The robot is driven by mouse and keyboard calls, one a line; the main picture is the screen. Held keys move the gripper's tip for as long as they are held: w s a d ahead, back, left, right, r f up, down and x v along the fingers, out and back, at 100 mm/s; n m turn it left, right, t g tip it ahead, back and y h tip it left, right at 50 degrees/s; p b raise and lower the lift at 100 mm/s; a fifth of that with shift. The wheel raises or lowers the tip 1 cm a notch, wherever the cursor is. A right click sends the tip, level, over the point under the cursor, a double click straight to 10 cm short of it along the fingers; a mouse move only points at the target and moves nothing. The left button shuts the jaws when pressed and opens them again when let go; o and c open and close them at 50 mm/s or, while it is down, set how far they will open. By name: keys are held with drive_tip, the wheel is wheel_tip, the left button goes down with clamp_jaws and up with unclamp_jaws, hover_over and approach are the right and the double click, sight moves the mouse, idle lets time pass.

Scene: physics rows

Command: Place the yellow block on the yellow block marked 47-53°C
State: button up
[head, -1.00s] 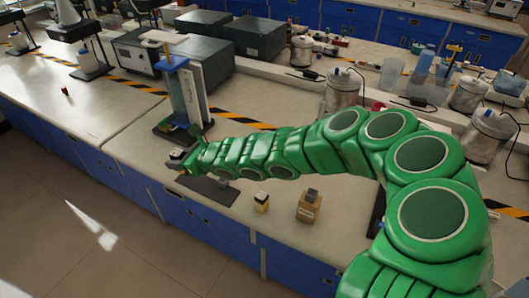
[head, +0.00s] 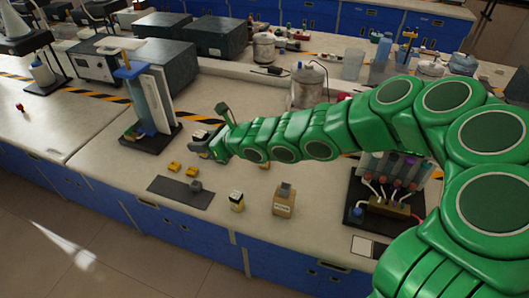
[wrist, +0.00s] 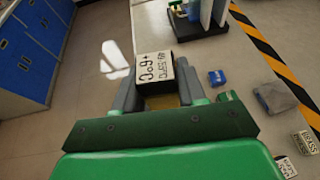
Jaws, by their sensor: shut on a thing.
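My gripper (head: 208,148) is shut on a block (wrist: 155,67) with a white lettered face and dark edge; a yellowish part shows between the fingers in the wrist view. The lettering there is upside down and I cannot read it surely. In the head view the held block is small and partly hidden by the gripper, above the bench. Two small yellow blocks, one on the left (head: 174,167) and one on the right (head: 192,171), lie on the bench just in front and left of my gripper. Their markings are too small to read.
A dark mat (head: 165,188) with a small grey object (head: 195,186) lies at the front edge. A blue-topped stand (head: 145,100) is behind left. A tube rack (head: 385,207) stands at right.

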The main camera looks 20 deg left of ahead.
drive_tip(key=w+d+r+m+t, duration=0.1)
drive_tip(key=w+d+m+t, duration=0.15)
drive_tip(key=d, duration=0.75)
drive_tip(key=w+d+r+m+t, duration=0.1)
drive_tip(key=w+d, duration=0.2)
drive_tip(key=d, duration=0.7)
drive_tip(key=shift+h, duration=0.4)
drive_tip(key=shift+w+a+f, duration=1.25)
drive_tip(key=shift+w+f, duration=0.45)
drive_tip(key=shift+w, duration=0.2)
drive_tip(key=shift+w+a+f, duration=1.3)
drive_tip(key=shift+w+f, duration=0.35)
drive_tip(key=shift+w, duration=0.3)
drive_tip(key=shift+w+a+f, duration=1.25)
drive_tip(key=shift+w+f, duration=0.45)
drive_tip(key=shift+w, duration=0.2)
drive_tip(key=shift+f, duration=1.6)
drive_tip(key=shift+f, duration=0.15)
drive_tip(key=o, duration=1.1)
